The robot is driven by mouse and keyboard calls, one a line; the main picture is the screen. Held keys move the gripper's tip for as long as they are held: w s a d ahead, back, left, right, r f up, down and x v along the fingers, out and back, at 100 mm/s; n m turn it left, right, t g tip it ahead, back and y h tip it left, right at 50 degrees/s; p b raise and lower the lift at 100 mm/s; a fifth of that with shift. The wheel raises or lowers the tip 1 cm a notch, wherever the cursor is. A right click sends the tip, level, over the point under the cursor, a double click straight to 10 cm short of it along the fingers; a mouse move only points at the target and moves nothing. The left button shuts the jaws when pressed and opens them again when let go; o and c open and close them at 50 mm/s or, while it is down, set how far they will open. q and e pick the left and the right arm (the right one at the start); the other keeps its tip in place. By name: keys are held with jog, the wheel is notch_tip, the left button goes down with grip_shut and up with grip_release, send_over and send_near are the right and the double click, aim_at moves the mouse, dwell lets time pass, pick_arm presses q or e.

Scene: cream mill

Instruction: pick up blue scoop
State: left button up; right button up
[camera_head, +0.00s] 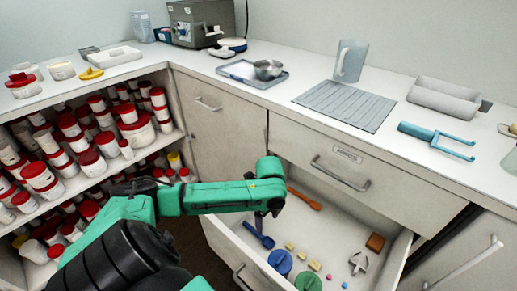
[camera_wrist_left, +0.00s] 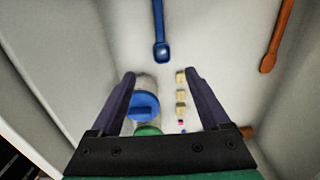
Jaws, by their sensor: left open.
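The blue scoop (camera_head: 258,236) lies in the open drawer, near its left side. In the left wrist view the scoop (camera_wrist_left: 161,50) has its bowl end toward me and its thin handle running to the top edge. My left gripper (camera_head: 261,221) is over the drawer, just above the scoop in the head view, and partly covers its handle. In the left wrist view the left gripper (camera_wrist_left: 159,74) is open and empty, with the scoop's bowl just beyond the fingertips and roughly centred between them. My right gripper is not in view.
The open drawer (camera_head: 395,264) also holds an orange scoop (camera_head: 304,198), a blue lid (camera_head: 280,262), a green lid (camera_head: 308,282), several small yellow blocks and a brown block (camera_head: 375,242). The drawer walls and the counter edge (camera_head: 345,148) bound the space. Shelves of red-lidded jars stand at left.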

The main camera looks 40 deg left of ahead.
pick_arm(q)
jog(key=b, duration=0.1)
send_near(267, 242)
notch_tip(267, 242, down, 7)
jog(key=shift+s+r+b, duration=0.1)
jog(key=shift+r+b, duration=0.1)
jog(key=shift+b, duration=1)
jog(key=shift+f, duration=0.3)
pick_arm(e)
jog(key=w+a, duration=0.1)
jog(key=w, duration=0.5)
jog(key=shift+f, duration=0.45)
pick_arm(q)
jog(key=shift+r, duration=0.1)
grip_shut()
